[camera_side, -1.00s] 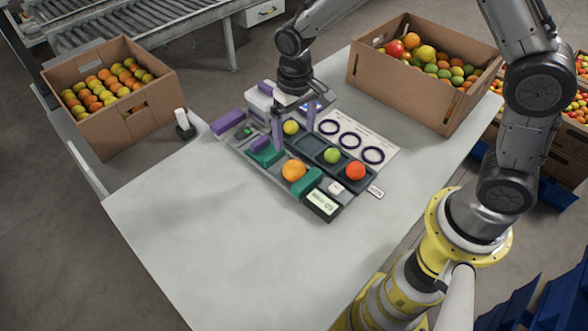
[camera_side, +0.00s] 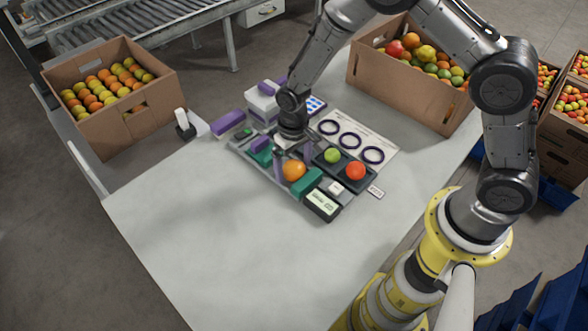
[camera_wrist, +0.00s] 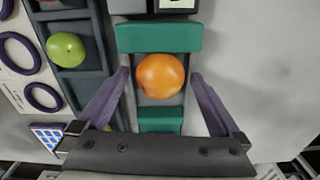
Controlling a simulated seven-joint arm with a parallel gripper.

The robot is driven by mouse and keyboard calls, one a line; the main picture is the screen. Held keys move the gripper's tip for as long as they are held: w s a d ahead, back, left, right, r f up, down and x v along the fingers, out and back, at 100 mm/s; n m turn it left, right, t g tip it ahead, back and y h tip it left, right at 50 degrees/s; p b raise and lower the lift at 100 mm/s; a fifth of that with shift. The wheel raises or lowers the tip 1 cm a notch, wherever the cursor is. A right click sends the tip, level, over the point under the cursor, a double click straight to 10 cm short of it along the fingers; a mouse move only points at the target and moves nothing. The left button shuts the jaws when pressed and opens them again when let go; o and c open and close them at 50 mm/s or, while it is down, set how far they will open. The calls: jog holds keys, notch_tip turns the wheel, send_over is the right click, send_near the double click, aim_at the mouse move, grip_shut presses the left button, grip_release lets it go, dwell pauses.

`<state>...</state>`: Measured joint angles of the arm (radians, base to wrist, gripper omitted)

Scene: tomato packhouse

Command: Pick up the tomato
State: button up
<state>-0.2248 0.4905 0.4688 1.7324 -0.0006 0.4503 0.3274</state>
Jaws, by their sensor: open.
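A round orange tomato (camera_side: 293,170) sits in a cradle between two green blocks (camera_side: 307,181), seen in the side view. In the wrist view the orange tomato (camera_wrist: 160,76) lies centred, with one green block (camera_wrist: 159,38) above it and one below. My gripper (camera_side: 294,161) is open over it, purple fingers pointing down. In the wrist view the fingers of my gripper (camera_wrist: 160,78) stand left and right of the tomato with a gap on each side. A green tomato (camera_side: 332,155) and a red one (camera_side: 355,171) lie in the dark tray beside it.
A scale-like display (camera_side: 322,201) stands at the front of the cradle. A white card with purple rings (camera_side: 350,141) lies behind the tray. Cardboard boxes of fruit stand at the left (camera_side: 135,130) and back right (camera_side: 400,88). The front table is clear.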

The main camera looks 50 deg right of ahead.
jog(key=c, duration=0.9)
jog(key=shift+o, duration=0.2)
jog(key=shift+r, duration=0.1)
